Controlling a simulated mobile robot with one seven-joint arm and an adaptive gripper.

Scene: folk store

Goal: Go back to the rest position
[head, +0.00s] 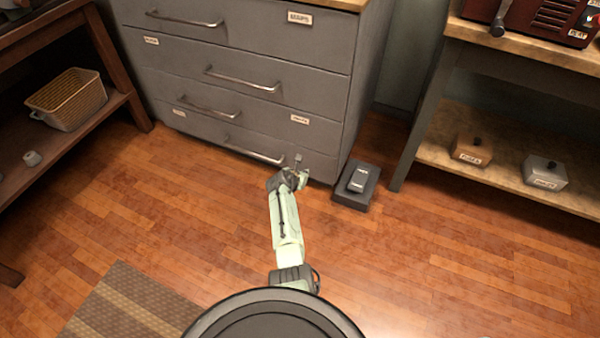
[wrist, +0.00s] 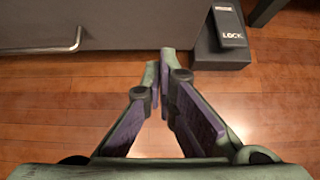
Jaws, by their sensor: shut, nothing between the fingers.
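My gripper (wrist: 160,88) is shut with nothing between its fingers; the fingertips meet in the middle of the wrist view, above the wooden floor. In the head view my arm reaches forward from my base, and my gripper (head: 298,164) is small and dark in front of the bottom drawer of a grey cabinet (head: 245,95). The bottom drawer's handle (head: 254,151) is just left of it, and it also shows in the wrist view (wrist: 75,42) to the left of the fingers. I cannot tell whether the gripper touches the drawer front. All drawers look closed.
A dark box (head: 356,186) labelled LOCK on top sits on the floor right of the cabinet. A shelf (head: 510,182) with small boxes stands at right. A wooden shelf with a basket (head: 68,98) is at left. A striped mat (head: 135,305) lies front left. Open floor surrounds my arm.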

